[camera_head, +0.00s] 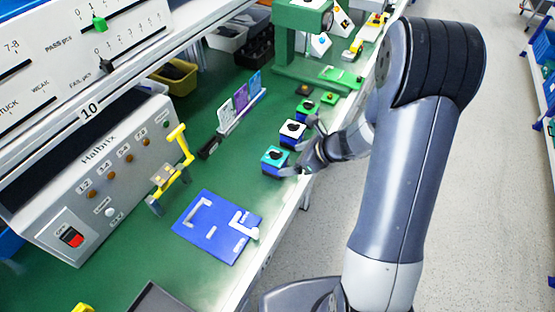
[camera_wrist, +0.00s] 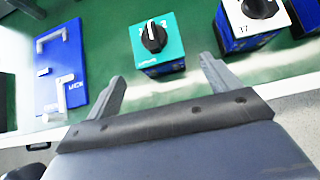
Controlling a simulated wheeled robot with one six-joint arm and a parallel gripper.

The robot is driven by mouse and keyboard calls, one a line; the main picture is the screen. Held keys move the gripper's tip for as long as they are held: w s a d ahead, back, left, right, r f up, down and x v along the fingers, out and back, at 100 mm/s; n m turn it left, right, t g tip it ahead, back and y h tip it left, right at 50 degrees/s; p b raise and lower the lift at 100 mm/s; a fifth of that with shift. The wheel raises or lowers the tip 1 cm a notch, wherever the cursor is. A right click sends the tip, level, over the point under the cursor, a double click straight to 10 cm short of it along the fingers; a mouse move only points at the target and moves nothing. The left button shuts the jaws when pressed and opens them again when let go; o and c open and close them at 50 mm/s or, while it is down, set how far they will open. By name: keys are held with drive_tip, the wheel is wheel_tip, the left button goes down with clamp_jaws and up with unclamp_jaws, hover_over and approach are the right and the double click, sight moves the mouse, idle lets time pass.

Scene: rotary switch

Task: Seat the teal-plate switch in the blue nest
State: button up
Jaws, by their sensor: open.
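The teal-plate switch (camera_head: 274,160) stands upright on the green bench near its front edge, a blue box with a teal top and a black knob. In the wrist view the teal-plate switch (camera_wrist: 158,45) lies just beyond and between my open fingers. My gripper (camera_head: 302,150) is beside it, and its two fingers also show in the wrist view (camera_wrist: 160,80), spread apart with nothing between them. The blue nest (camera_head: 215,228) lies flat to the left and nearer, a blue plate with light grey corner brackets, empty. The nest also shows in the wrist view (camera_wrist: 58,85) at left.
A white-plate switch (camera_head: 292,132) stands just behind the teal one, with a green-plate switch (camera_head: 308,109) farther back. A grey Halbrix test box (camera_head: 105,180) with a yellow lever frame (camera_head: 172,170) stands left of the nest. Bench between switch and nest is clear.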

sight(276, 162)
drive_tip(key=x, duration=0.8)
drive_tip(key=shift+w+a+p, duration=0.2)
drive_tip(key=shift+w+p, duration=0.05)
drive_tip(key=shift+p, duration=0.05)
drive_tip(key=shift+c, duration=0.5)
drive_tip(key=c, duration=1.1)
